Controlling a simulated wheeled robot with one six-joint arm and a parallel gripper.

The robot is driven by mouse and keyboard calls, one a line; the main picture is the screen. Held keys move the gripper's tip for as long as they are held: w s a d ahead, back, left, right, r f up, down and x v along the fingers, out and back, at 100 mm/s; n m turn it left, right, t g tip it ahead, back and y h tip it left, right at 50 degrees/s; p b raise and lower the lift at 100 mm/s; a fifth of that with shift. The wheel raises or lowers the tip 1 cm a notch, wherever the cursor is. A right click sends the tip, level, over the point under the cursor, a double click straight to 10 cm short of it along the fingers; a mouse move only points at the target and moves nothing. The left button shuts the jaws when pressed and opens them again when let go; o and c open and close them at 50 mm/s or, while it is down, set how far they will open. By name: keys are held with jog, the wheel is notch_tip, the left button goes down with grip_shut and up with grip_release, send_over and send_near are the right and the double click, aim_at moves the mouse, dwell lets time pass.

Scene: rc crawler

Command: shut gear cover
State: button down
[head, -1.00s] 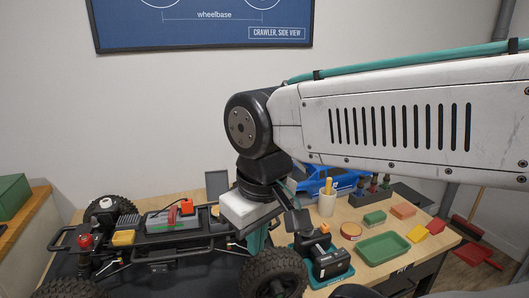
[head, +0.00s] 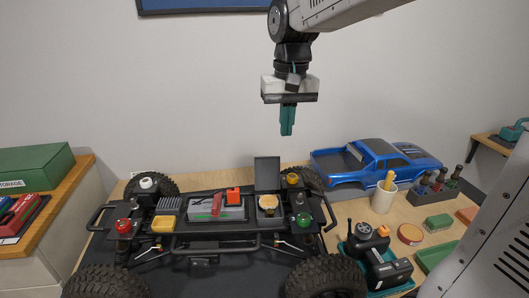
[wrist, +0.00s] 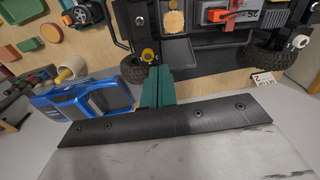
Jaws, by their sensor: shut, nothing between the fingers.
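The gear cover (head: 267,173) is a dark grey flap on the crawler chassis. It stands open and upright at its far edge. The round tan gear (head: 268,203) lies uncovered in front of it. In the wrist view the cover (wrist: 179,51) shows beside the fingertips, below the gear (wrist: 174,22). My gripper (head: 287,133) has teal fingers, shut and empty. It hangs pointing down, above the cover and apart from it. In the wrist view my gripper (wrist: 158,71) also shows with its fingers together.
A red switch piece (head: 233,195) sits on the grey battery left of the gear. A blue truck body (head: 375,165) stands behind right, with a white cup (head: 384,197) beside it. A green tray (head: 436,256) lies at right. Wheels flank the chassis. The air around my gripper is clear.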

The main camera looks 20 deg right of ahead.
aim_at(267, 173)
jog(key=w+f+m, duration=0.1)
jog(key=w+f, duration=0.2)
jog(key=w, duration=0.9)
notch_tip(267, 173, down, 11)
jog(key=shift+s+a+r+g, duration=0.15)
jog(key=shift+s+a+r, duration=0.2)
jog(key=shift+s+r, duration=0.3)
jog(key=shift+s+a+r+g, duration=0.15)
jog(key=shift+s+a+r, duration=0.25)
jog(key=shift+s, duration=0.4)
